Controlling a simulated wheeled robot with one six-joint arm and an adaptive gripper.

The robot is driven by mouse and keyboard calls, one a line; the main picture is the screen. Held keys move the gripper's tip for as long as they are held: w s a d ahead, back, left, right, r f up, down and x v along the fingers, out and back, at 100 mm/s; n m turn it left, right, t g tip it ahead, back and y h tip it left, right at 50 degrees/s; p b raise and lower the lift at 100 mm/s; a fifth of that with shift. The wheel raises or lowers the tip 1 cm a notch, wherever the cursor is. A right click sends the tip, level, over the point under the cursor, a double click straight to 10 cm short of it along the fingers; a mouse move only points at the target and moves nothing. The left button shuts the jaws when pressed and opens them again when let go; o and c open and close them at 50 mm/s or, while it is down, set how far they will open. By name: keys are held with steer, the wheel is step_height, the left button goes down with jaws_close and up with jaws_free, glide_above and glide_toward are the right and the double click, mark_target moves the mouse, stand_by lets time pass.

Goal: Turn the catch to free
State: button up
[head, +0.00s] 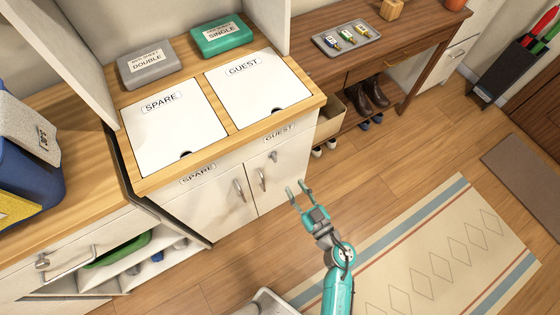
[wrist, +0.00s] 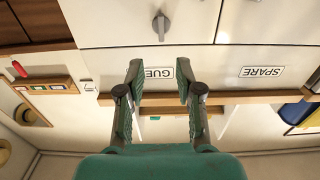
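A small grey catch (head: 274,156) sits on the upper part of the white GUEST door (head: 290,170), below the GUEST label. In the wrist view the catch (wrist: 160,27) shows near the top middle, as an upright oblong knob on the pale door front. My gripper (head: 298,192) is open and empty, in front of the GUEST door and apart from it. In the wrist view its two fingers (wrist: 159,75) stand wide apart, with the GUEST label partly hidden between and behind them. The catch lies beyond the fingertips, in line with the gap.
The GUEST door has a bar handle (head: 262,179), beside the SPARE door's handle (head: 240,190). Wooden worktop (head: 316,101) edges overhang the doors. An open box (head: 329,118) and shoes (head: 376,93) lie to the right. The floor around my gripper is clear, with a rug (head: 420,250).

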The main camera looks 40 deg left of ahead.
mark_target(276, 160)
steer(key=x, duration=1.1)
steer(key=shift+a, duration=0.15)
jaws_close()
